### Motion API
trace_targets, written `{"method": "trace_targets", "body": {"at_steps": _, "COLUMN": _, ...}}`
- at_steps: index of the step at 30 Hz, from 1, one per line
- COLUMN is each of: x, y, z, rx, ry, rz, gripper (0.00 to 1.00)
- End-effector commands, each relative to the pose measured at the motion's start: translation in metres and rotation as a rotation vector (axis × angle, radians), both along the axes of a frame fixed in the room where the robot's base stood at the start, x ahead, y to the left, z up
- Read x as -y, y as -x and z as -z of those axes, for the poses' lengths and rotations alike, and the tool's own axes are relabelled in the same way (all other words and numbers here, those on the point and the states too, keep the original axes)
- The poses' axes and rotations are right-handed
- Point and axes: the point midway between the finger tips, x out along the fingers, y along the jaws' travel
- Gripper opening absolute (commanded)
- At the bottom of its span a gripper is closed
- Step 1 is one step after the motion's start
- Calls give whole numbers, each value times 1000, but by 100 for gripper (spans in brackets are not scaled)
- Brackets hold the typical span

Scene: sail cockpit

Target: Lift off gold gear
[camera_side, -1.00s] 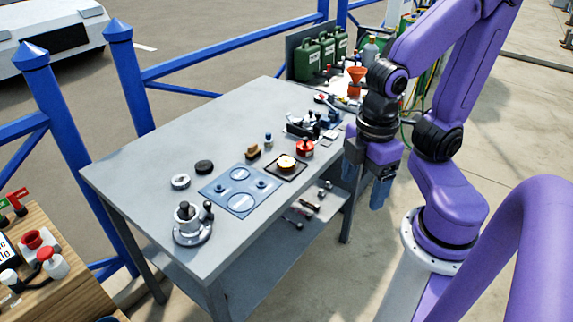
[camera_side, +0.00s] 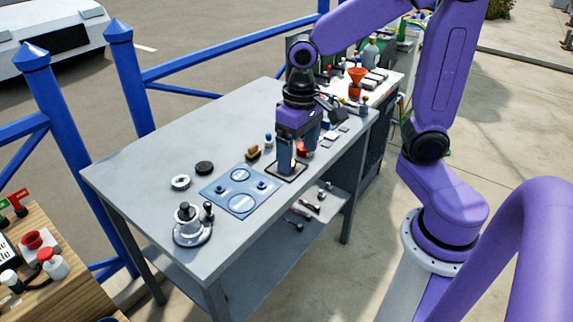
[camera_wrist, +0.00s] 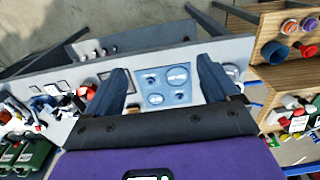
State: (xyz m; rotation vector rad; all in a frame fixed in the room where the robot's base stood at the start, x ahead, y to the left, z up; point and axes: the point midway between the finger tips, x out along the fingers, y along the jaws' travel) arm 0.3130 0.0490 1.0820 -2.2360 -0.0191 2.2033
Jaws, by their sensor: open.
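My gripper (camera_side: 297,162) points down over the right part of the grey workbench, with its two blue fingers apart. In the side view it stands at the dark-edged square tray (camera_side: 291,177), where the gold gear lay. The gold gear is now hidden behind my fingers in that view. In the wrist view my open gripper (camera_wrist: 162,68) has nothing visibly held between its fingers. The blue mat (camera_wrist: 152,77) with its round marks shows between them. I cannot make out the gold gear in the wrist view.
Beside the tray lie the blue mat, a brown block (camera_side: 253,152), a small blue bottle (camera_side: 268,140) and a red pot (camera_side: 303,149). A metal winch (camera_side: 190,226), silver ring (camera_side: 180,181) and black ring (camera_side: 204,167) stand left. The workbench's back left (camera_side: 190,125) is clear.

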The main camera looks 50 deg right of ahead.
Motion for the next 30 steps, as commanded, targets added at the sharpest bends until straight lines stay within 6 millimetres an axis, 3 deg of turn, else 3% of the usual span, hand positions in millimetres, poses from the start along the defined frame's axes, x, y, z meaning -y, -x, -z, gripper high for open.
{"method": "trace_targets", "body": {"at_steps": 6, "x": 28, "y": -57, "z": 1, "rx": -7, "ry": 1, "rz": 428, "gripper": 88}}
{"method": "trace_targets", "body": {"at_steps": 15, "x": 89, "y": -119, "z": 6, "rx": -14, "ry": -1, "rz": 1011, "gripper": 88}}
{"method": "trace_targets", "body": {"at_steps": 24, "x": 154, "y": -149, "z": 13, "rx": -19, "ry": -3, "rz": 1485, "gripper": 88}}
{"method": "trace_targets", "body": {"at_steps": 30, "x": 169, "y": -153, "z": 17, "rx": -20, "ry": -3, "rz": 1592, "gripper": 88}}
